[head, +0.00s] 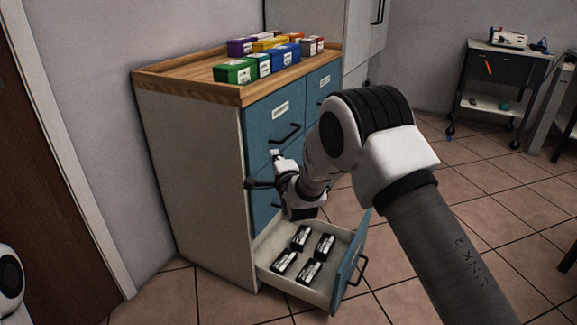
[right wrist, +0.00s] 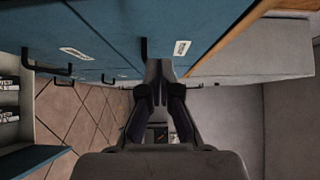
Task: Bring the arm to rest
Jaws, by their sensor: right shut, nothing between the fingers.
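My right arm reaches in from the right in the head view. Its gripper (head: 262,183) is in front of the blue drawer fronts of the cabinet (head: 195,170), near the cabinet's front left edge. In the right wrist view the gripper (right wrist: 161,92) has its fingers together with nothing between them. I cannot tell whether it touches the cabinet front. Of my left arm, only a white and black part shows at the lower left edge of the head view; the left gripper is out of view.
The bottom drawer (head: 345,262) is pulled open and holds several black boxes (head: 310,271). Several coloured boxes (head: 235,71) stand on the wooden cabinet top (head: 175,74). A dark cart (head: 505,68) stands at the back right.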

